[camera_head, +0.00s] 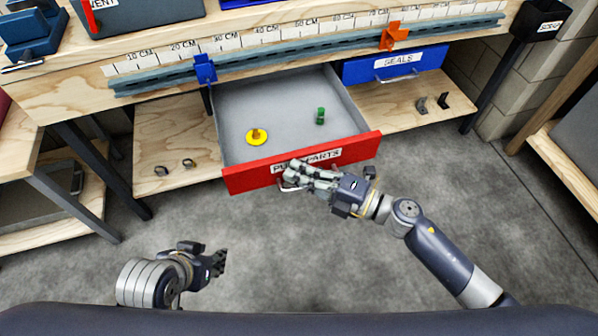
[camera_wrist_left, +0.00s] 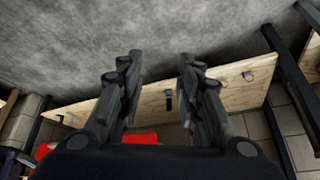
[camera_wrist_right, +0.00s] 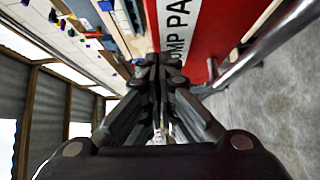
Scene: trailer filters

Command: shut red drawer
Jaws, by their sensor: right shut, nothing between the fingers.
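The red drawer (camera_head: 245,180), its front labelled as pump parts, stands pulled out from under the workbench in the head view. Its grey inside holds a yellow disc-like part (camera_head: 256,137) and a small green part (camera_head: 320,116). My right gripper (camera_head: 290,176) is at the middle of the drawer front, by its handle, and covers part of the label. It is shut and empty; the red front also shows close beside it in the right wrist view (camera_wrist_right: 203,40). I cannot tell whether it touches the front. My left gripper (camera_head: 220,262) is open and empty, low over the floor.
A shut blue drawer (camera_head: 395,66) labelled SEALS sits right of the red one. Above runs a ruled rail with a blue stop (camera_head: 205,69) and an orange stop (camera_head: 394,36). A lower wooden shelf (camera_head: 180,130) holds small brackets. The floor in front is clear.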

